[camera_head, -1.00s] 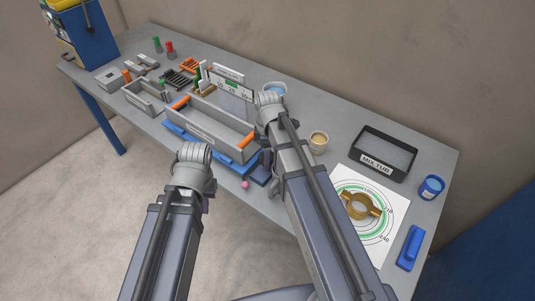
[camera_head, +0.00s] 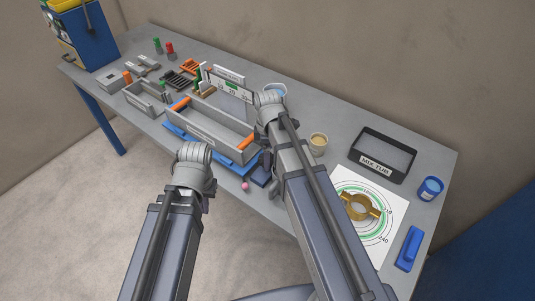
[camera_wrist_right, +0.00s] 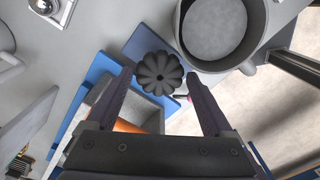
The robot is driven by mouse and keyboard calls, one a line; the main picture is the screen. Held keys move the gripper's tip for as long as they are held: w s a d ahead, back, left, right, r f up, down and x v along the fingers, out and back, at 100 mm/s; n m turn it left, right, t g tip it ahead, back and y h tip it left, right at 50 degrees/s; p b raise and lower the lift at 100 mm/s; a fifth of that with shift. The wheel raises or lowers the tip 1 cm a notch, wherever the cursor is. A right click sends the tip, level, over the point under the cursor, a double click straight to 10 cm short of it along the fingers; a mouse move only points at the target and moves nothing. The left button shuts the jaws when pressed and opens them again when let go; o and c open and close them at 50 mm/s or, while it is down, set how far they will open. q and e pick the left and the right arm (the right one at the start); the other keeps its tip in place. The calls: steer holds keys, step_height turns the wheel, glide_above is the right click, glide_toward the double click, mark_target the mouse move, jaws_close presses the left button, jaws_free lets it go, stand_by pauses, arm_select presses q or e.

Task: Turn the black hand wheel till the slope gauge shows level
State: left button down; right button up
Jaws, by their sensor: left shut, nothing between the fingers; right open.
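The black hand wheel (camera_wrist_right: 159,73) shows as a lobed knob in the right wrist view, beside a blue plate. My right gripper (camera_wrist_right: 160,82) is open, with one finger on each side of the wheel in that view; I cannot tell whether they touch it. In the head view the wheel is mostly hidden by my right arm. The slope gauge (camera_head: 231,88) is a white strip with numbers and a green band behind the grey tray; its pointer is too small to read. My left gripper (camera_head: 205,206) is shut and empty, mostly hidden below its wrist, in front of the table edge.
The grey tray (camera_head: 205,133) with orange handles stands on a blue base (camera_head: 185,134). A cream cup (camera_head: 318,142), a black mix tub (camera_head: 359,154), a blue cup (camera_head: 430,188) and a brass ring on a printed sheet (camera_head: 389,231) are to the right. A pink ball (camera_head: 245,187) is near the front edge.

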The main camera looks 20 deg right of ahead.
step_height(320, 180, up, 7)
steer(key=p, duration=0.6)
steer(key=shift+s, duration=0.1)
steer(key=s+a+f+m+h+b, duration=0.1)
steer(key=s+a+f+m+b, duration=0.2)
steer(key=s+a+m, duration=0.7)
steer(key=s+a, duration=0.1)
steer(key=s, duration=0.3)
steer(key=shift+f+m, duration=0.25)
steer(key=shift+m, duration=0.05)
steer(key=shift+d, duration=0.1)
